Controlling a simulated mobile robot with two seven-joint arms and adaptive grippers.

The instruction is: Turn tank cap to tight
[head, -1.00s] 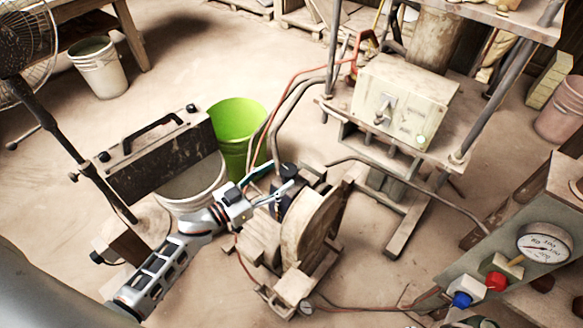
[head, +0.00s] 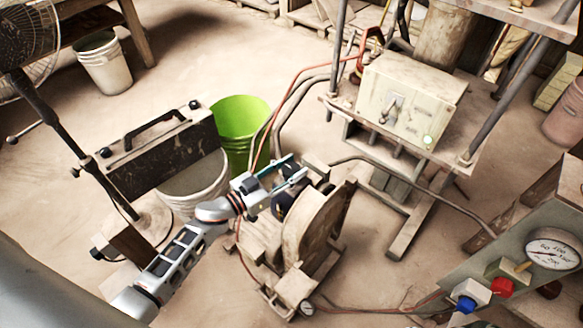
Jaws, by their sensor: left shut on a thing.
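My left gripper (head: 292,170) reaches in from the lower left and is shut on the small dark tank cap (head: 287,169). The cap sits on top of the dusty pump unit with its tank (head: 311,225), in the middle of the view. The fingers hide most of the cap, so I cannot tell how tight it is. My right gripper is not in view.
A green bucket (head: 239,118) and a white bucket (head: 193,188) stand left of the pump. Hoses run up to a pale switch box (head: 408,98) on the press frame. A gauge panel (head: 470,275) is at lower right.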

